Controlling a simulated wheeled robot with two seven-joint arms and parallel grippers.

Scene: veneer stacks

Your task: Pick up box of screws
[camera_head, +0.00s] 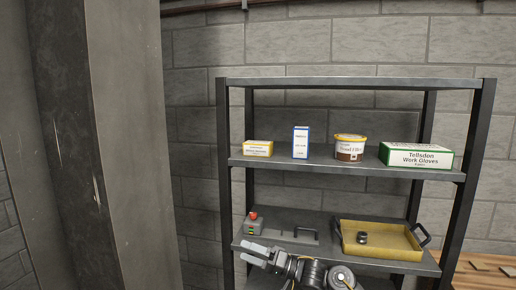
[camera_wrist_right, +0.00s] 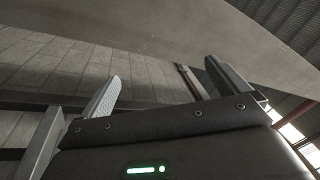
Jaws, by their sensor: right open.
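A small yellow-and-white box (camera_head: 258,148) lies at the left of the upper shelf. An upright white-and-blue box (camera_head: 300,142) stands to its right. Their print is too small to read, so I cannot tell for certain which one holds screws. My right gripper (camera_head: 247,253) is low in front of the lower shelf, below both boxes and apart from them. Its two fingers are spread in the right wrist view (camera_wrist_right: 160,82), with nothing between them. My left gripper is not in view.
On the upper shelf (camera_head: 330,165) are a brown-and-yellow tub (camera_head: 350,147) and a work gloves box (camera_head: 417,157). The lower shelf holds a yellow tray (camera_head: 380,250) with a small dark item, and a red-topped device (camera_head: 254,224). A dark pillar (camera_head: 70,140) stands left.

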